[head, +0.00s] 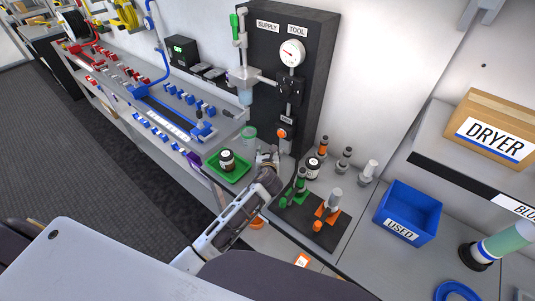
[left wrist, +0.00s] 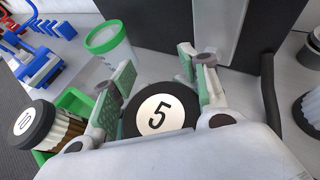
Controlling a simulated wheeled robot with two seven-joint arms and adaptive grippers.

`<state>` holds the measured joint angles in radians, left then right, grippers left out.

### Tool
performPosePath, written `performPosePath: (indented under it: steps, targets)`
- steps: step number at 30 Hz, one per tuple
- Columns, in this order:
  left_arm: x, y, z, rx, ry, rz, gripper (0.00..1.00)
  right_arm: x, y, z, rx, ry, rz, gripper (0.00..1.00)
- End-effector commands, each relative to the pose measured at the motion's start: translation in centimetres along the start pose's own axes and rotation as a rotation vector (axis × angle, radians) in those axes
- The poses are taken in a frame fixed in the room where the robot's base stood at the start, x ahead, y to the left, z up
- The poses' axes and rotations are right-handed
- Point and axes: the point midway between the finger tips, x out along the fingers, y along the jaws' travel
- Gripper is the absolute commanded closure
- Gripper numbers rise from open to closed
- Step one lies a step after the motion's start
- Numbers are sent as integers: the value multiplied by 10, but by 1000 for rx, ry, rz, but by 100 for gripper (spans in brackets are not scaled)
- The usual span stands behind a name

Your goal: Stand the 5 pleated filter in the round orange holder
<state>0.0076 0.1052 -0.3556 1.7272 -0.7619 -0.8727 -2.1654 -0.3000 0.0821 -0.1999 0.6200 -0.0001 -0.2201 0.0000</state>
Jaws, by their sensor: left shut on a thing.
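The 5 pleated filter (left wrist: 160,113) shows its black cap and white number label between the fingers of my left gripper (left wrist: 155,85) in the left wrist view. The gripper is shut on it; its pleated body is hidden. In the head view my left gripper (head: 268,158) is over the bench, just right of the green tray, and the filter cannot be made out there. A rounded orange piece (head: 258,222), likely the round orange holder, shows beside my left forearm, which hides much of it. My right gripper is not in view.
The 10 filter (left wrist: 24,122) stands in the green tray (head: 240,172). A green-rimmed cup (left wrist: 108,42) is behind it. A third capped filter (head: 313,165), a dark mat (head: 300,228) with green and orange tool stands, and a blue USED bin (head: 408,212) lie to the right.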

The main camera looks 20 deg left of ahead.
Motion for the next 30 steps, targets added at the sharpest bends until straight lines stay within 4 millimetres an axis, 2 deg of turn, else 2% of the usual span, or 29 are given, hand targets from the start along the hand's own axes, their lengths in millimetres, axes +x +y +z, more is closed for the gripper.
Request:
performPosePath:
  steps: [2, 3, 9, 23, 30]
  targets:
    - [0, 0, 0, 0, 1, 0, 81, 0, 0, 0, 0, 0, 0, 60]
    - [0, 0, -1, 0, 1, 0, 52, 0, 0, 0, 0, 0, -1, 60]
    - [0, 0, 0, 1, 1, 0, 26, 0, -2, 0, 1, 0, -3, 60]
    - [0, 0, 0, 1, 0, 0, 25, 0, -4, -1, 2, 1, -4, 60]
    - [-8, 0, -1, 1, 1, 0, 25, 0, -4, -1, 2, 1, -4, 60]
